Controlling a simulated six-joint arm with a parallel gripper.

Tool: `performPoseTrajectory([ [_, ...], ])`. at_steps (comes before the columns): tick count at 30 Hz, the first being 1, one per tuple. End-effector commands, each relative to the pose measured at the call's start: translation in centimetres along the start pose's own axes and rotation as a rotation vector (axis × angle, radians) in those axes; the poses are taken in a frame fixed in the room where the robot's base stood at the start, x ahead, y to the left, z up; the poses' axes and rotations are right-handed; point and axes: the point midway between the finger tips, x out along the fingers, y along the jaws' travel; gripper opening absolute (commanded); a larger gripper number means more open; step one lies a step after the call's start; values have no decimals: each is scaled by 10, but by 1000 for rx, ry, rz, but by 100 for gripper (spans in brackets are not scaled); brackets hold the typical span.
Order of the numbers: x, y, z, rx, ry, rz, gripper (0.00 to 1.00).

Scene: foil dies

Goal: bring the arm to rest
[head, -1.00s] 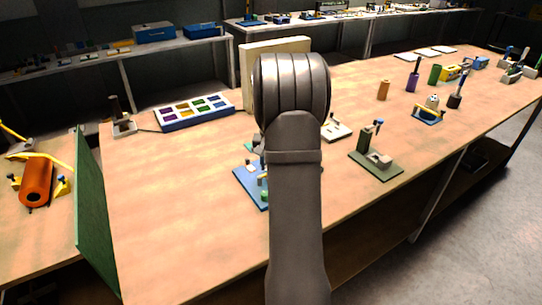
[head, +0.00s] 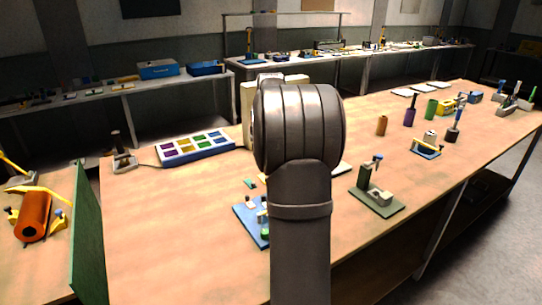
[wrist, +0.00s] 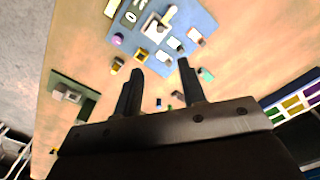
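My arm stands in the middle of the head view, its grey elbow (head: 298,128) up and its link running down to the bottom edge. The arm hides my gripper in that view. In the wrist view my gripper (wrist: 160,66) shows two dark fingers spread apart with nothing held between them. Beyond the fingertips lies a blue board (wrist: 196,18) with several small white, yellow and purple parts. Clear space appears to lie between fingers and board, though the distance is hard to judge. The same blue board (head: 245,226) seems partly hidden behind my arm in the head view.
A green-based fixture (head: 388,205) stands right of my arm. A tray of coloured compartments (head: 198,155) lies left. A pale upright block (head: 248,110) stands behind the elbow. A green panel (head: 88,235) rises at the table's left edge. The table's front left is bare.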

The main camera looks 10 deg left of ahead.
Motion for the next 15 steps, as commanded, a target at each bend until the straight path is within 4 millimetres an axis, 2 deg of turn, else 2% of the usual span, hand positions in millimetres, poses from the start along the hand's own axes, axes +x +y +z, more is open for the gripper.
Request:
performPoseTrajectory([
  [10,-1,0,0,0,-1,0,37],
  [15,10,0,0,0,-3,0,37],
])
